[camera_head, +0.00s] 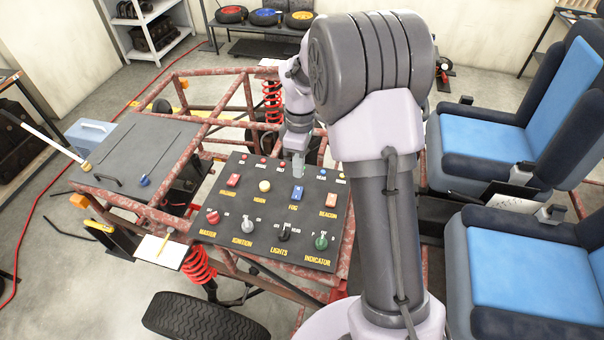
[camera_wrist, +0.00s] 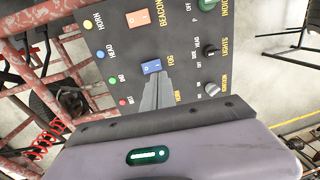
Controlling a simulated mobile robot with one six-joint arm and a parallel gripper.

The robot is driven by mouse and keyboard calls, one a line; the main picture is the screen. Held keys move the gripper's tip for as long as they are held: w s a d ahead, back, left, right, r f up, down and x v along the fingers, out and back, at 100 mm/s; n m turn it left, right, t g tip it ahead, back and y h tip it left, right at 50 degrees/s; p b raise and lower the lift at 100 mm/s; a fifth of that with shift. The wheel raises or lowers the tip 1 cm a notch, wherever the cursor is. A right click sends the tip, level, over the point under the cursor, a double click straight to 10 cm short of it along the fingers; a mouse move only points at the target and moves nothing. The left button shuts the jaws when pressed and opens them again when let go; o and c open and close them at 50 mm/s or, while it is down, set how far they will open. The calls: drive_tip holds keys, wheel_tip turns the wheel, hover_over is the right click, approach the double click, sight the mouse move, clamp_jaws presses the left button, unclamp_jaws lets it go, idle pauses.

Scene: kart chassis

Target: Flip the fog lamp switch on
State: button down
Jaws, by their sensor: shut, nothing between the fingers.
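The fog lamp switch (camera_head: 297,193) is a blue rocker above the yellow FOG label on the dark control panel (camera_head: 225,222). In the wrist view the blue rocker (camera_wrist: 151,67) lies just beyond my fingertips, which may cover its near edge. My gripper (camera_head: 298,170) is shut and empty, pointing down over the panel just behind the rocker. In the wrist view the closed fingers (camera_wrist: 156,82) end at or very near the rocker. I cannot tell whether they touch it, or which way the rocker is tipped.
An orange beacon rocker (camera_head: 331,201), a red rocker (camera_head: 233,180) and a yellow horn button (camera_head: 264,186) are nearby. Knobs line the front, including the green indicator knob (camera_head: 321,242). Red frame tubes surround the panel. Blue seats (camera_head: 493,143) stand at right.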

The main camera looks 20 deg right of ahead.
drive_tip(key=r, duration=0.2)
drive_tip(key=a+r, duration=0.1)
drive_tip(key=r, duration=0.2)
drive_tip(key=shift+s+r+p, duration=0.1)
drive_tip(key=shift+s+p, duration=0.1)
drive_tip(key=shift+p, duration=0.1)
drive_tip(key=shift+a, duration=0.1)
drive_tip(key=s+a+f+m+t+b, duration=0.2)
drive_tip(key=s+a+m+b, duration=0.1)
drive_tip(key=s+m+b, duration=0.2)
drive_tip(key=s+a+f+m+t+b, duration=0.2)
drive_tip(key=s+m+b, duration=0.3)
drive_tip(key=s+b, duration=0.5)
drive_tip(key=s+a+f+m+t+y+b, duration=0.1)
drive_tip(key=s+a+f+m+t+b, duration=0.2)
drive_tip(key=s+b, duration=0.4)
drive_tip(key=shift+s+a+f+m, duration=0.6)
drive_tip(key=shift+s+f+m, duration=0.2)
drive_tip(key=shift+m, duration=0.3)
